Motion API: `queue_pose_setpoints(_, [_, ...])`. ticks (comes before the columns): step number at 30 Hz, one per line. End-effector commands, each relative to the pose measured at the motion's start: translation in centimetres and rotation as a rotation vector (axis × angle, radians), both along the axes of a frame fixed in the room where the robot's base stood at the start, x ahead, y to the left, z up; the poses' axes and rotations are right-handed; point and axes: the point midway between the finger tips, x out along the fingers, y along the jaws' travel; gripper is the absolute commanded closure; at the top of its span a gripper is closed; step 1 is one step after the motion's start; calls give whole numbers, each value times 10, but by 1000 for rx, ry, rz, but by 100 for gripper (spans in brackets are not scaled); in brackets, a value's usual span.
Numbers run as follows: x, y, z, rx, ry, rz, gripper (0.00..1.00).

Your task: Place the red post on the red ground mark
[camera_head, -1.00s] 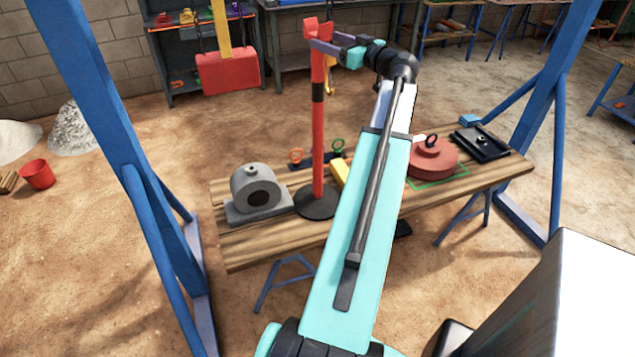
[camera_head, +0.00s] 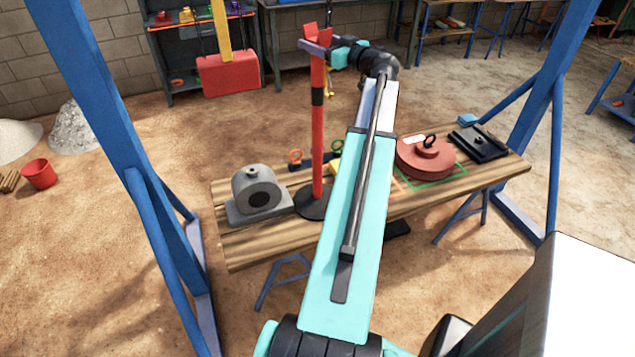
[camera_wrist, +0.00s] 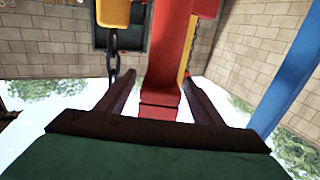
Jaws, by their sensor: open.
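The red post (camera_head: 318,140) stands upright, with a black band, a flat head and a round dark base (camera_head: 312,203) that appears to rest on the wooden table. My gripper (camera_head: 316,46) is open at the upper end of the post, just under its head. In the wrist view the post (camera_wrist: 162,75) rises between the two fingers of my gripper (camera_wrist: 155,92), with gaps visible on both sides. I cannot make out a red ground mark in these frames.
The wooden table (camera_head: 245,245) also holds a grey housing (camera_head: 258,192) left of the post and a red round weight (camera_head: 425,160) at right. Blue frame legs (camera_head: 135,180) stand at both sides. A red bucket (camera_head: 39,174) is on the open sandy floor at left.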

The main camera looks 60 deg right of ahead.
Motion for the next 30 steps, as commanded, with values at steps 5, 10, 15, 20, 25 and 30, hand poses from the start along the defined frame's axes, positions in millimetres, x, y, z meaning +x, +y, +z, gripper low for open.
queue_pose_setpoints(5, [1, 0, -1, 0, 0, 0, 39])
queue_pose_setpoints(10, [1, 0, 0, 0, 0, 1, 39])
queue_pose_setpoints(15, [1, 1, 0, 0, 0, 1, 39])
queue_pose_setpoints(20, [2, 1, 0, 0, 0, 1, 58])
queue_pose_setpoints(25, [2, 1, 0, 0, 0, 1, 86])
queue_pose_setpoints(30, [2, 1, 0, 0, 0, 1, 100])
